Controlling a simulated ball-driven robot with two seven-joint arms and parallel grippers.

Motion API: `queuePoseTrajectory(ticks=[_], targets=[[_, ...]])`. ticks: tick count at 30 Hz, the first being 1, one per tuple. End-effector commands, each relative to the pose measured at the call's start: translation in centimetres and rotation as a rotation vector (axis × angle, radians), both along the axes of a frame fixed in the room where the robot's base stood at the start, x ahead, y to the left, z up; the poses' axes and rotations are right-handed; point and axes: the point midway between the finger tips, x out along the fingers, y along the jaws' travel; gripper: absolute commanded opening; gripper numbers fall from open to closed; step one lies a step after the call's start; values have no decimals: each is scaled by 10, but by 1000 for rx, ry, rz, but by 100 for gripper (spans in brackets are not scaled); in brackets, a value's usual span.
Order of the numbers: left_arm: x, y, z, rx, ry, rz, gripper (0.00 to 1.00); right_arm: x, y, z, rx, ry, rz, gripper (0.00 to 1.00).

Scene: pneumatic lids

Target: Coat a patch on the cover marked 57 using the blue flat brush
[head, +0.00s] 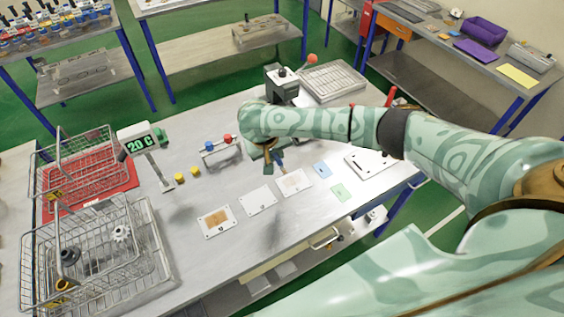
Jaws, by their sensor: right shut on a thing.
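My right gripper (268,163) hangs above the middle of the bench, partly hidden by its own arm. It is shut on the blue flat brush (279,157), of which a small blue part shows beside the jaws. Three white covers lie in a row in front of it: a left one (215,221) with a brown patch, a plain-looking middle one (260,199) and a right one (293,183) with a pale brown patch. Their numbers are too small to read, so I cannot tell which is 57. The brush is above and behind the right cover. My left gripper is out of view.
A small rack (217,149) with red and blue knobs stands left of the gripper. A display (140,144) reads "20 C". Wire baskets (90,260) fill the left end. A blue card (322,169), a green card (341,192) and a white plate (371,161) lie right.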

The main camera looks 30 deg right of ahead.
Motion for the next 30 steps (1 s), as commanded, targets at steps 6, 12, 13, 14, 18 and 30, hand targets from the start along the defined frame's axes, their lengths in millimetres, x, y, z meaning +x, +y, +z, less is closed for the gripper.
queuePoseTrajectory(ticks=[6,12,13,14,18,30], targets=[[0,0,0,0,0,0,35,0,0,0,0,0,0,0],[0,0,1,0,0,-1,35,4,1,-1,-8,20,-8,0],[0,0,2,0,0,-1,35,5,2,-2,-11,29,-12,0],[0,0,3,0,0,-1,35,7,2,-3,-14,40,-17,0],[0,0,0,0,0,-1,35,14,5,-9,-30,96,-37,0],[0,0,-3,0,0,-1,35,19,6,-12,-46,152,-55,0]])
